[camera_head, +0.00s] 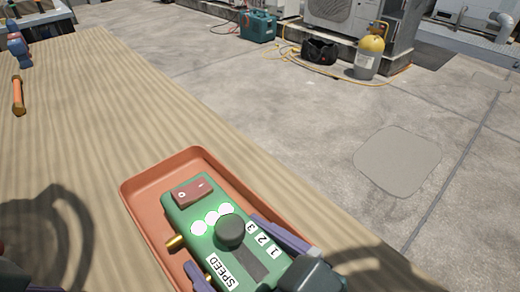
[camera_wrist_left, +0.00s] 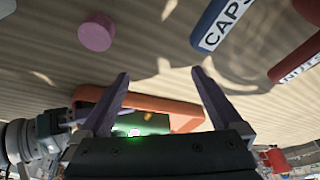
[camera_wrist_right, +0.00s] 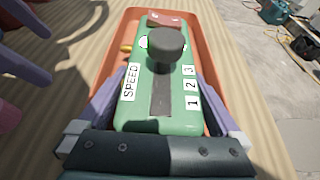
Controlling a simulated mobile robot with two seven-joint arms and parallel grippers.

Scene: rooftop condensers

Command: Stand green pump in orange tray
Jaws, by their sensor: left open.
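The green pump (camera_head: 226,235) has a red switch, a dark knob and "SPEED" and "1 2 3" labels. It is upright, within the rim of the orange tray (camera_head: 150,181) in the head view. I cannot tell whether its base touches the tray floor. My right gripper (camera_head: 238,254) has its fingers against both sides of the pump, which also shows in the right wrist view (camera_wrist_right: 182,110). My left gripper (camera_wrist_left: 161,75) is open and empty in the left wrist view, with part of the tray (camera_wrist_left: 165,104) and pump (camera_wrist_left: 150,124) beyond it.
The wooden table (camera_head: 85,110) has an orange-handled tool (camera_head: 18,95) and a blue object (camera_head: 17,48) at far left. A pink round thing (camera_wrist_left: 97,33), a blue "CAPS" container (camera_wrist_left: 222,24) and a red labelled one (camera_wrist_left: 296,60) show too. A yellow cylinder (camera_head: 369,55) stands on the floor.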

